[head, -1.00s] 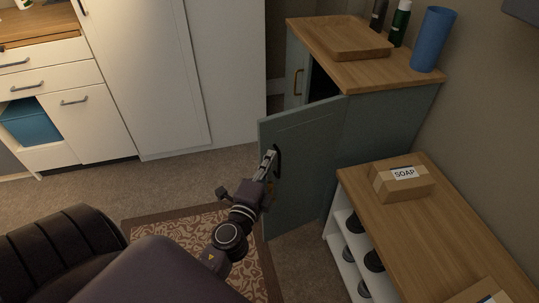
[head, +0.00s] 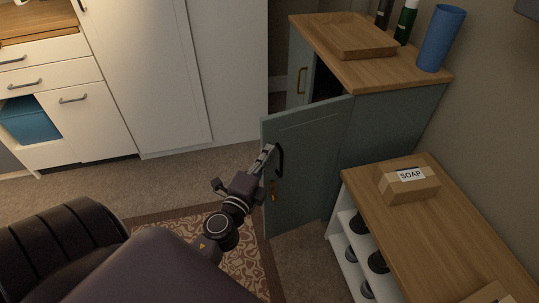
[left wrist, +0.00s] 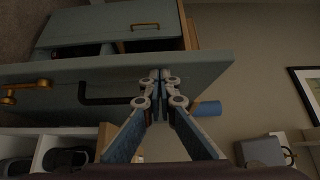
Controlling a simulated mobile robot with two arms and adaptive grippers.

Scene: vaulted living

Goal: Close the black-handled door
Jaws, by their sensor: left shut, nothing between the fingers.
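The grey-green cabinet door (head: 312,165) stands open, swung out from the cabinet (head: 395,125). Its black handle (head: 280,160) is near the free edge, and shows in the left wrist view (left wrist: 108,96) as a dark bar. My left gripper (head: 268,150) is shut and empty, just left of the handle in the head view. In the left wrist view the closed fingertips (left wrist: 160,76) overlap the door panel, to the right of the handle; I cannot tell whether they touch it. My right gripper is not in view.
The cabinet's other door (head: 300,82) has a brass handle. A low shelf unit with a soap box (head: 409,186) stands at the right. A dark armchair (head: 60,250) is at lower left, and a patterned rug (head: 180,232) lies below.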

